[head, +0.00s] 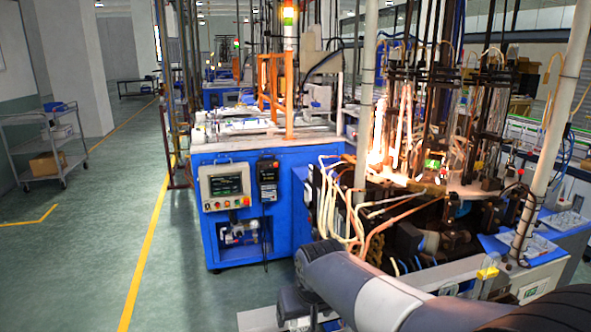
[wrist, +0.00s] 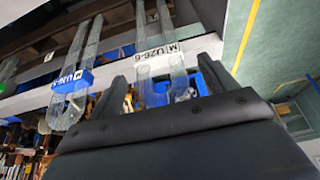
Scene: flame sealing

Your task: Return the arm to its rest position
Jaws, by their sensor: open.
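In the wrist view the two dark fingers of my gripper (wrist: 166,86) stand apart, with a wide gap and nothing visibly clamped. Beyond the gap, clear glass tubes (wrist: 148,32) stand at a pale ledge, with a white label (wrist: 158,50) and a blue piece (wrist: 162,97) near them. Another clear glass piece with a blue labelled block (wrist: 72,80) is at the left. I cannot tell how far the fingers are from the glass. In the head view my arm reaches across the lower right; my gripper cannot be made out there.
A flame-lit machine (head: 420,130) with hoses and rods stands close behind my arm. A blue cabinet (head: 285,215) with a control panel (head: 226,186) is left of it. A pale post (head: 550,130) rises at right.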

